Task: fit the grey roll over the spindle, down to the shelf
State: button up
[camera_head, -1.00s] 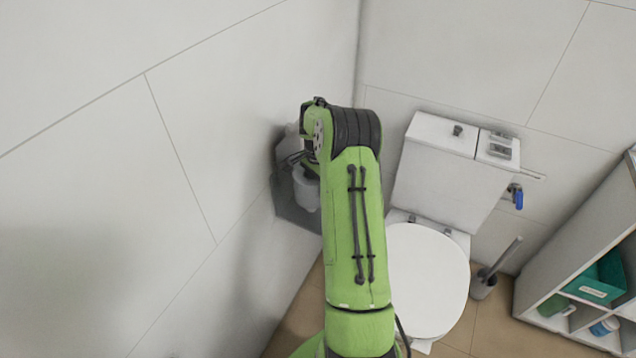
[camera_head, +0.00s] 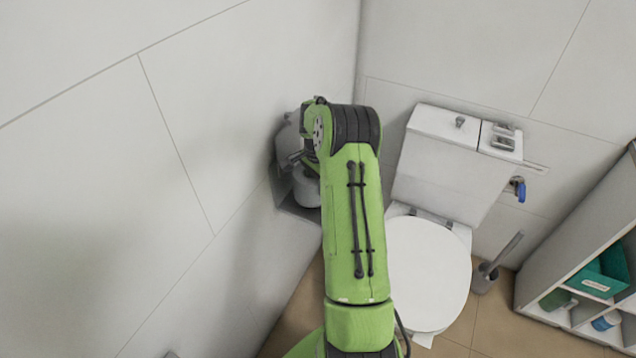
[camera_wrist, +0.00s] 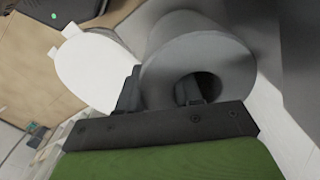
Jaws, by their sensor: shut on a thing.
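The grey roll (camera_wrist: 215,58) fills the top middle of the wrist view, its open end and dark hole facing the camera. My gripper (camera_wrist: 158,92) is shut on the roll's wall, one finger at the hole and one outside. In the head view my gripper (camera_head: 298,158) is at the left wall, partly behind my arm. The grey corner shelf (camera_head: 290,206) is there too. A grey cylinder (camera_head: 307,188) is just below the gripper and a paler grey shape (camera_head: 288,137) is above it; I cannot tell which is the held roll. I cannot make out the spindle.
The wall (camera_head: 180,200) runs close along the left of the shelf. A toilet (camera_head: 428,275) stands right of my arm; its white lid also shows in the wrist view (camera_wrist: 90,70). A toilet brush (camera_head: 487,275) and a shelf unit (camera_head: 540,290) are farther right.

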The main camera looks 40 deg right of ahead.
jog(key=shift+f, duration=0.5)
jog(key=o, duration=1.2)
jog(key=shift+c, duration=0.2)
notch_tip(320, 180, up, 16)
jog(key=p, duration=0.4)
jog(key=shift+s+f, duration=0.1)
jog(key=shift+f, duration=0.1)
